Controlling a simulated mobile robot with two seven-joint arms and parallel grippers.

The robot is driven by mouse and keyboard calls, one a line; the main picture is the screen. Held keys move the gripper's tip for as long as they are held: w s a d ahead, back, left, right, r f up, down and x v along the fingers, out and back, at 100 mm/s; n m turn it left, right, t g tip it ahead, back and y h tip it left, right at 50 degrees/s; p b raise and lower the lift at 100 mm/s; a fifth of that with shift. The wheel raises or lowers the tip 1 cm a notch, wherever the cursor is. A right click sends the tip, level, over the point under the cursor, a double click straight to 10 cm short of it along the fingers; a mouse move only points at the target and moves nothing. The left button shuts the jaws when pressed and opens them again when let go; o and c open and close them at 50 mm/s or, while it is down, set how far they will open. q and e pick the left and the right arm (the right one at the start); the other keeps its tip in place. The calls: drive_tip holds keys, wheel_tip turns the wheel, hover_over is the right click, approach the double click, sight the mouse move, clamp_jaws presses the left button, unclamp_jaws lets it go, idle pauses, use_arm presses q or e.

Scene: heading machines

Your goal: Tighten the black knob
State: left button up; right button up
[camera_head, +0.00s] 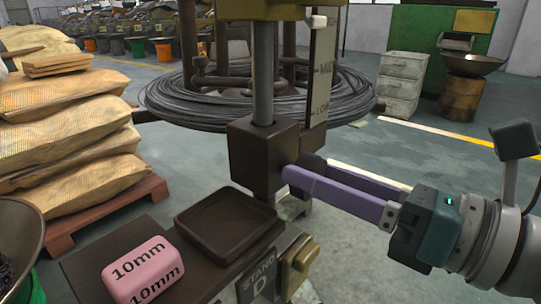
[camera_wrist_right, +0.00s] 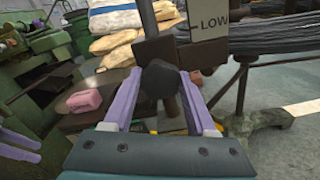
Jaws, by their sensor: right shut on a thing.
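The black knob (camera_head: 313,162) sits on the side of a dark brown block (camera_head: 256,150) clamped around a vertical grey post. In the right wrist view the knob (camera_wrist_right: 160,82) sits between the two fingertips, in front of the block. Lavender fingers of my left gripper (camera_wrist_right: 34,148) show at the left edge of the right wrist view, apart and with nothing between them. The head view does not show it.
A scale plate (camera_head: 322,70) marked LOW stands above the block. A pink 10mm block (camera_head: 143,270) and a dark square tray (camera_head: 226,222) are on the stand below. Coiled wire (camera_head: 170,101) lies behind. Sacks (camera_head: 65,145) are stacked at left.

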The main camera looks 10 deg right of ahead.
drive_tip(key=c, duration=0.6)
drive_tip(key=shift+o, duration=0.2)
drive_tip(key=shift+m, duration=0.3)
drive_tip(key=shift+d+f+m+p, duration=0.15)
drive_tip(key=shift+m+p, duration=2.05)
drive_tip(key=shift+m, duration=3)
drive_tip(key=shift+a+f+m+p, duration=0.15)
drive_tip(key=shift+m+p, duration=2.05)
drive_tip(key=shift+m, duration=3)
drive_tip(key=shift+d, duration=0.1)
drive_tip(key=o, duration=1.4)
